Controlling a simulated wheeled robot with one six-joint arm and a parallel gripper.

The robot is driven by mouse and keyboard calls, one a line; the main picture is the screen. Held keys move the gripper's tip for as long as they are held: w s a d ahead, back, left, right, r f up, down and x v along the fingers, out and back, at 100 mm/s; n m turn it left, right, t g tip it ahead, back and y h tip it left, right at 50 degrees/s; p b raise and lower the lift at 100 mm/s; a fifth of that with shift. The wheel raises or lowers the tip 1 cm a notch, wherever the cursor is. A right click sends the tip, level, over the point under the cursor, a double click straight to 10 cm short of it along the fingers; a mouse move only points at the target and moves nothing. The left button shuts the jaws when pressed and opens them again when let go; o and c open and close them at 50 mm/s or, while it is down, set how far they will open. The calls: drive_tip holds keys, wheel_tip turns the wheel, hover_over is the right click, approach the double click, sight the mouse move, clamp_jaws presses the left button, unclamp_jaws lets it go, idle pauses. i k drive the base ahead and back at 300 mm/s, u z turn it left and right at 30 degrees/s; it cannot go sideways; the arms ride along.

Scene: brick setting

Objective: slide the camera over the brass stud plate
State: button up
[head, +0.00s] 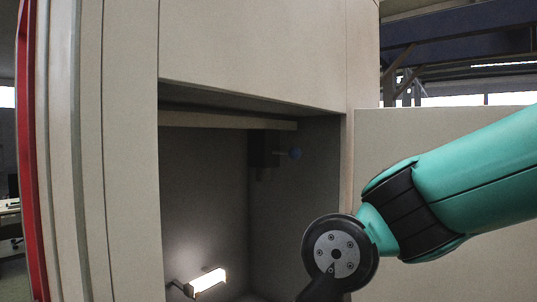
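I cannot make out the camera or the brass stud plate with certainty. I cannot tell whether this block is the camera. My teal arm comes in from the right, and its dark wrist joint is in front of the recess's lower right part. My gripper is not in view; the arm runs out of the picture at the bottom.
A lit lamp (208,281) sits low in the recess. The cabinet's upper panel (255,50) overhangs the opening, and a pale ledge (225,121) runs under it. The left frame (125,150) and right edge (347,150) bound the opening. The middle of the recess looks clear.

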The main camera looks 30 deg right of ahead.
sight(263, 152)
drive_tip(key=z, duration=0.9)
drive_tip(key=i, duration=0.35)
drive_tip(key=z, duration=0.1)
